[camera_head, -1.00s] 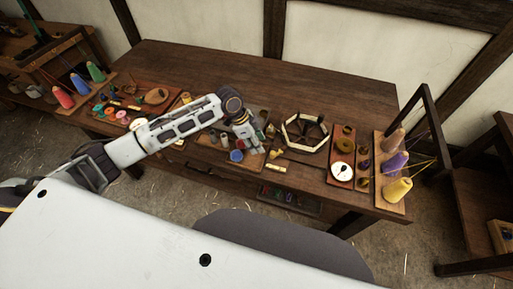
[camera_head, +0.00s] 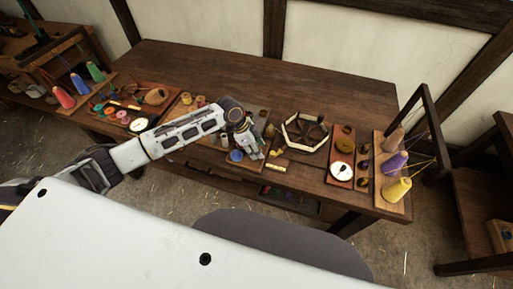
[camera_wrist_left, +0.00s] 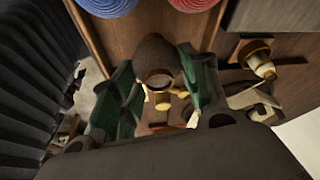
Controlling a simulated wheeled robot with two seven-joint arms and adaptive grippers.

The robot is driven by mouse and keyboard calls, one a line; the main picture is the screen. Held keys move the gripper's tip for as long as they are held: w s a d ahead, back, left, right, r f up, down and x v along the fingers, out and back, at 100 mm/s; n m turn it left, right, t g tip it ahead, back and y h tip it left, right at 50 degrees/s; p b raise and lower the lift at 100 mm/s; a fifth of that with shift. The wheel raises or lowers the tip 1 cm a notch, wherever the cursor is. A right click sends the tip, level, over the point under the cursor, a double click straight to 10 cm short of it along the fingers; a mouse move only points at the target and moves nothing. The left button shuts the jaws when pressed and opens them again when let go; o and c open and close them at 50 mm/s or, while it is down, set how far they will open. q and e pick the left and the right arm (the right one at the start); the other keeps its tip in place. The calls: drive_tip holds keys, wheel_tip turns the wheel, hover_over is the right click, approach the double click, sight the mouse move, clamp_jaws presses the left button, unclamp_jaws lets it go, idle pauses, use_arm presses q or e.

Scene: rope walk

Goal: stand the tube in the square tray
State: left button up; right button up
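My left gripper (camera_head: 249,150) is low over the work table, right beside a blue round-topped item (camera_head: 236,155). In the left wrist view its green-sided fingers (camera_wrist_left: 160,90) stand apart, so it looks open. A dark brown rounded item (camera_wrist_left: 155,55) shows between the fingers; whether they touch it I cannot tell. A brass-coloured piece (camera_head: 277,167) lies right of the gripper and also shows in the left wrist view (camera_wrist_left: 263,62). I cannot tell for sure which item is the tube, nor pick out the square tray. My right gripper is not in view.
A pale-walled hexagonal frame (camera_head: 305,132) stands right of the gripper. A blue (camera_wrist_left: 108,4) and a red round top (camera_wrist_left: 193,3) edge the left wrist view. Coloured cones (camera_head: 397,165) stand at the right end. The table's back part (camera_head: 240,75) is clear.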

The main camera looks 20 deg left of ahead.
use_arm(q)
drive_tip(key=o, duration=0.4)
drive_tip(key=shift+r, duration=0.15)
drive_tip(key=shift+b+v, duration=0.3)
drive_tip(key=shift+v, duration=5.7)
drive_tip(key=shift+d, duration=0.1)
